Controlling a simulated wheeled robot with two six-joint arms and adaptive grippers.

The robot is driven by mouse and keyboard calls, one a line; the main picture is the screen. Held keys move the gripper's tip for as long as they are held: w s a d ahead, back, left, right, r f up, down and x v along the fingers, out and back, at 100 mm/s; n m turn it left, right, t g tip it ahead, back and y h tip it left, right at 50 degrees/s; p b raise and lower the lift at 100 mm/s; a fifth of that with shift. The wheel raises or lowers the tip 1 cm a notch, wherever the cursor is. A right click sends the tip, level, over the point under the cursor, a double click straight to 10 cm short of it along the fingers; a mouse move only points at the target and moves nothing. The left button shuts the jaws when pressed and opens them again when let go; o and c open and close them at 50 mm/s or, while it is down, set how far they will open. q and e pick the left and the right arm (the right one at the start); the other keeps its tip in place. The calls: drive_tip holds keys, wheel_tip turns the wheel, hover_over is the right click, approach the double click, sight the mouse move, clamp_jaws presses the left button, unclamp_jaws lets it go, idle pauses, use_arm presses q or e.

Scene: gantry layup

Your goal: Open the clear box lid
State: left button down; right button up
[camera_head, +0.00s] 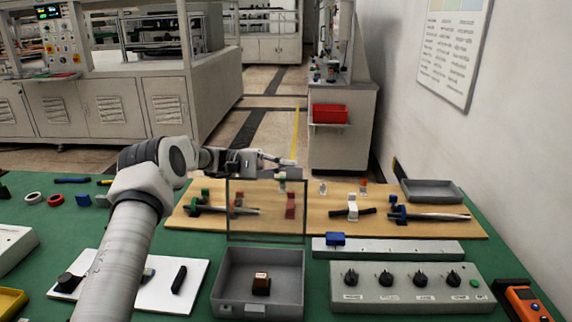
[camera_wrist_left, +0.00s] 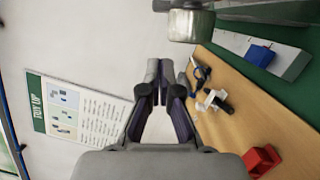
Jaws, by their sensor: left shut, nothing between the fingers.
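The clear box lid (camera_head: 266,238) stands upright at the back edge of the grey box (camera_head: 302,282), a see-through panel with a dark frame. The box is open at the top. A small dark block with an orange-brown top (camera_head: 261,284) sits inside it. My left gripper (camera_head: 288,163) is at the lid's upper edge in the head view; I cannot tell whether it touches the lid. In the left wrist view its fingers (camera_wrist_left: 161,84) are together with nothing between them. My right gripper is not in view.
A control panel with knobs (camera_head: 411,297) stands right of the box. A white board (camera_head: 195,283) lies to the left. Behind the lid a wooden board (camera_head: 330,218) carries clamps and small blocks. A blue block (camera_head: 335,239) rests on a grey bar (camera_head: 400,249).

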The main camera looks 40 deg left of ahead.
sight(284, 185)
use_arm(q)
drive_tip(key=shift+s+d+r+m, duration=0.4)
drive_tip(key=shift+s+d, duration=0.25)
drive_tip(key=shift+s, duration=0.4)
drive_tip(key=shift+s+d+r+m, duration=0.4)
drive_tip(key=shift+s+d, duration=0.25)
drive_tip(key=shift+s, duration=0.45)
drive_tip(key=shift+s+d+r+m, duration=0.4)
drive_tip(key=shift+s+d, duration=0.25)
drive_tip(key=shift+s, duration=0.4)
drive_tip(key=shift+s+d+r+m, duration=0.15)
drive_tip(key=shift+s+d+m, duration=0.05)
drive_tip(key=shift+s+m, duration=0.15)
drive_tip(key=shift+w, duration=0.1)
